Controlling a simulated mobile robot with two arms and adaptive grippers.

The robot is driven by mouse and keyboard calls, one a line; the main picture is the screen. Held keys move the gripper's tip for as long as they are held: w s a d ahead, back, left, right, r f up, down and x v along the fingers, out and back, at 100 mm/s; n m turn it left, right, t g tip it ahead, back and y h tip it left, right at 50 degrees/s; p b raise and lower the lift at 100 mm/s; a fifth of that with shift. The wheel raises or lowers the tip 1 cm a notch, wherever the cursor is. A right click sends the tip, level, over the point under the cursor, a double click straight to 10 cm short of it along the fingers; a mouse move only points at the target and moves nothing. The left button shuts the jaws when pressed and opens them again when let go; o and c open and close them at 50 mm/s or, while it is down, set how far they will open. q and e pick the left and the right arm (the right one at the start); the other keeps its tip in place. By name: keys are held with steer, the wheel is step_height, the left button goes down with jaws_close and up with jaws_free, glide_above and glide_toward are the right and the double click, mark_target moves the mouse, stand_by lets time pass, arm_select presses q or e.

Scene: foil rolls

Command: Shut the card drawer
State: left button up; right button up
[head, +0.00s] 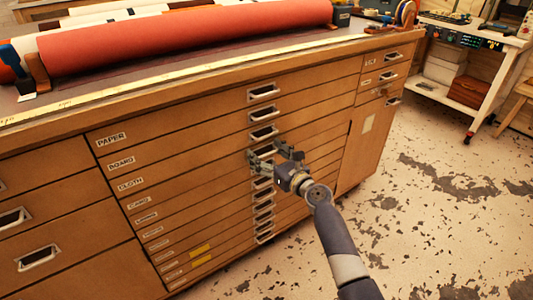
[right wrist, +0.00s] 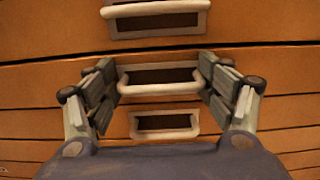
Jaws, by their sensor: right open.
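The card drawer (head: 180,186) is the fourth one down in the wide wooden cabinet, below the paper, board and cloth drawers. My right gripper (head: 265,155) is open at the card drawer's handle, partly hiding it. In the right wrist view the open fingers (right wrist: 157,76) stand to either side of a pale metal handle (right wrist: 160,88), with a gap between them and the handle. A dark seam runs above that drawer front. I cannot tell exactly how far the drawer stands out. My left gripper is not in view.
Above are the cloth drawer's handle (head: 263,132) and the bench top with a red roll (head: 190,38). Other drawers with handles lie below and at left. A white shelf cart (head: 470,70) stands at the back right. The worn floor (head: 440,210) at right is clear.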

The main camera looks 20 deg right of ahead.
steer(key=shift+d, duration=0.25)
steer(key=v, duration=1.2)
stand_by(0.3)
